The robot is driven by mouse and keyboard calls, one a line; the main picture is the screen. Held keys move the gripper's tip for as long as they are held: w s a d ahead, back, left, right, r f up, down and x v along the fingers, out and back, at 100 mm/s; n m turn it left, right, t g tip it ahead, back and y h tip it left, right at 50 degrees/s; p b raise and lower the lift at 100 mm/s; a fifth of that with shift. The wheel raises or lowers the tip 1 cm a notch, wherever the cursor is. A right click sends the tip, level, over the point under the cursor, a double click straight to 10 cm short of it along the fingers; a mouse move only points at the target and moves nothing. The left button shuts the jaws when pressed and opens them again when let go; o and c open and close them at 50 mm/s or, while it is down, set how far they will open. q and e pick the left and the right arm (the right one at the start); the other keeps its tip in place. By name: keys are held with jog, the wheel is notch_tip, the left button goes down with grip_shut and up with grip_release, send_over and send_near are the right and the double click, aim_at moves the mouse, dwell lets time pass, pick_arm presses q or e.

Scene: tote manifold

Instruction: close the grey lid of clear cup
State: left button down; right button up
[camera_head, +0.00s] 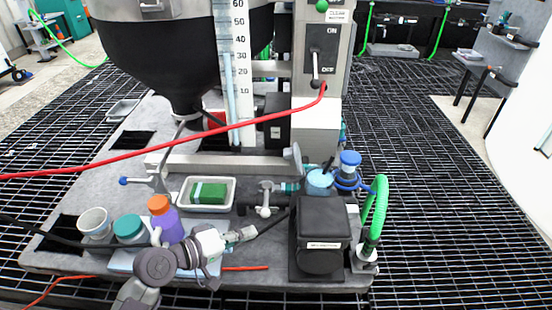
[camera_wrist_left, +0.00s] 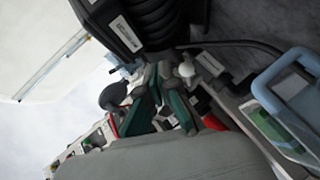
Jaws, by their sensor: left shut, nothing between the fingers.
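In the head view, a white cup (camera_head: 95,222), a teal-lidded container (camera_head: 130,229) and a purple bottle (camera_head: 168,225) with an orange cap stand at the front left of the grey platform. My left gripper (camera_head: 245,234) is right of the bottle, low over the platform's front part, shut and empty. In the left wrist view its fingers (camera_wrist_left: 160,100) show dark green pads among cluttered parts. My right gripper is not in view.
A white tray (camera_head: 234,196) with a green sponge (camera_head: 208,193) lies behind my left gripper. A black box (camera_head: 321,225) and a green hose (camera_head: 378,205) stand to the right. A large hopper (camera_head: 180,60) rises behind, and a red hose (camera_head: 150,150) crosses in front of it.

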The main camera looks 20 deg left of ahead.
pick_arm(q)
jog(key=w+a+r+n+t+h, duration=0.1)
jog(key=w+a+r+n+t, duration=0.15)
jog(key=r, duration=0.25)
jog(key=w+a+r+n+t, duration=0.2)
jog(key=a+r+n, duration=0.1)
jog(key=r, duration=0.3)
jog(key=s+d+p+x, duration=0.1)
jog(key=p+x, duration=0.3)
jog(key=x, duration=0.8)
jog(key=shift+d+r, duration=0.35)
jog(key=shift+d, duration=0.3)
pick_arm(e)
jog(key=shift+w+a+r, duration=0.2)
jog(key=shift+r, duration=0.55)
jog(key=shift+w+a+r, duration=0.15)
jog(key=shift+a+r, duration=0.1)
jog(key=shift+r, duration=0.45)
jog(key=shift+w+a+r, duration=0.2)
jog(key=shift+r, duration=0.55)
pick_arm(q)
jog(key=shift+n, duration=0.25)
